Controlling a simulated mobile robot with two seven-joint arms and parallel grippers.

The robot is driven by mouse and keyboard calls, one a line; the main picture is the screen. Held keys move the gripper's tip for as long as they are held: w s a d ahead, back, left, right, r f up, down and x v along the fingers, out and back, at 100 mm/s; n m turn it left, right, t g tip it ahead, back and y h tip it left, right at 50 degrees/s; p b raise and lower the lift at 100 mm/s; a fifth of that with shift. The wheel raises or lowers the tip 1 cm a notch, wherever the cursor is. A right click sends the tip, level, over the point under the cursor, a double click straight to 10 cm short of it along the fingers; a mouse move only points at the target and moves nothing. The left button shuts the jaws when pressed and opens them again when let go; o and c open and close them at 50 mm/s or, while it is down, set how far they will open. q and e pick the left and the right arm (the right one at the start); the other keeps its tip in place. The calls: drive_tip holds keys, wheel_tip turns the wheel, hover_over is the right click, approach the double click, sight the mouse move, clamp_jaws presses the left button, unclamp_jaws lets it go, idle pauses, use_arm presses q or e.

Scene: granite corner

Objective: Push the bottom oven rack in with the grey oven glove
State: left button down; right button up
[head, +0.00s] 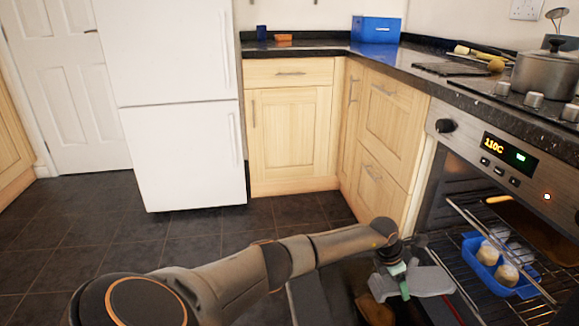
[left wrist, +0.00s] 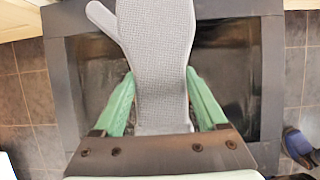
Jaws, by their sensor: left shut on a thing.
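My left gripper (head: 404,272) is shut on the grey oven glove (head: 432,281), in front of the open oven in the head view. In the left wrist view the glove (left wrist: 155,60) lies between the green fingers of the gripper (left wrist: 160,85), its thumb to the left. A wire oven rack (head: 466,283) shows at the oven's mouth, right of the glove. A blue tray (head: 512,291) with several pale round buns sits on it. I cannot tell whether the glove touches the rack. My right gripper is not in view.
The open oven door (left wrist: 255,85) lies flat below the glove. The oven panel (head: 510,160) reads 110C. A pot (head: 545,75) stands on the hob. A blue box (head: 376,29) stands on the counter. The tiled floor (head: 200,235) at left is clear.

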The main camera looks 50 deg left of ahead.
sight(422, 278)
use_arm(q)
drive_tip(key=shift+w+d+f+b, duration=0.1)
drive_tip(key=shift+w+d+b, duration=0.15)
drive_tip(key=shift+w+b, duration=0.35)
drive_tip(key=shift+w+d+f+b, duration=0.1)
drive_tip(key=shift+w+d+b, duration=0.2)
drive_tip(key=shift+b, duration=0.35)
drive_tip(key=shift+w+d+r, duration=0.1)
drive_tip(key=shift+w+r, duration=0.05)
drive_tip(key=shift+w, duration=0.15)
drive_tip(key=shift+w+d+r, duration=0.1)
drive_tip(key=shift+w+d, duration=0.2)
drive_tip(key=shift+w, duration=0.35)
drive_tip(key=shift+w+d+f, duration=0.1)
drive_tip(key=shift+w+d, duration=0.2)
drive_tip(key=shift+w, duration=0.3)
drive_tip(key=shift+w+d+r, duration=0.1)
drive_tip(key=shift+w+d, duration=0.2)
drive_tip(key=shift+w, duration=0.35)
